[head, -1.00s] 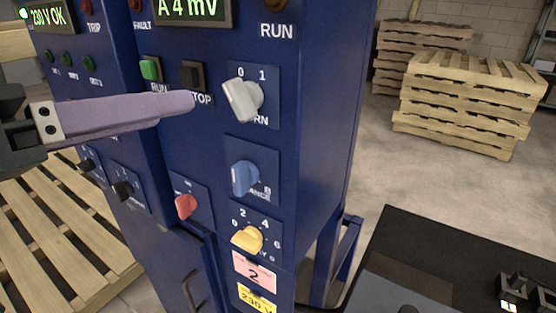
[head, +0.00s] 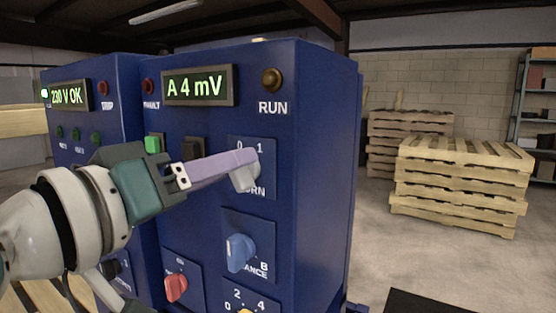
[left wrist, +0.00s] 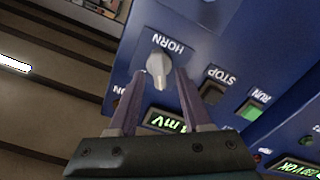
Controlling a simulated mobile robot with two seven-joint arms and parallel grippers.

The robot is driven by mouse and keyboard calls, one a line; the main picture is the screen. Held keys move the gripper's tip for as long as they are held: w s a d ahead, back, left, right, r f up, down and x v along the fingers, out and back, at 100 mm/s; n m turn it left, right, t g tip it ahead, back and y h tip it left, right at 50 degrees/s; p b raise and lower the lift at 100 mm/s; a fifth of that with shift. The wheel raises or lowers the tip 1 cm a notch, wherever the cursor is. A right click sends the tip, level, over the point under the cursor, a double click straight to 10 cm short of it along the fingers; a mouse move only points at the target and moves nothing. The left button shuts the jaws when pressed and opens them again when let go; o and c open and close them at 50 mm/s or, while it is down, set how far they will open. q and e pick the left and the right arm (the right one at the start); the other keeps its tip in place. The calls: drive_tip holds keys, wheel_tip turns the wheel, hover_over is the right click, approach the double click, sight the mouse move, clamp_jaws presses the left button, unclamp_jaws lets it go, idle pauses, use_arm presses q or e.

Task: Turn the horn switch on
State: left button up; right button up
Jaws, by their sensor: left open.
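The horn switch (head: 246,178) is a pale grey knob on a blue plate marked 0 and 1 on the cabinet front. My left gripper (head: 250,160) is at the knob, its fingers hiding part of it and of the plate in the head view. In the left wrist view the knob (left wrist: 157,68) shows between the two open fingertips (left wrist: 160,75), with the HORN label beside it. I cannot tell whether either finger touches it. The head view hides which mark the knob points to. My right gripper is not in view.
The blue cabinet (head: 325,180) carries a blue knob (head: 240,252) below the horn switch, a red knob (head: 176,287), a green RUN button (head: 153,144) and a dark STOP button (head: 192,148). Wooden pallets (head: 460,185) stand at the right, with open floor before them.

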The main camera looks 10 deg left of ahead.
use_arm(q)
drive_tip(key=shift+w+d, duration=0.2)
drive_tip(key=shift+w, duration=0.15)
drive_tip(key=shift+c, duration=0.3)
clamp_jaws()
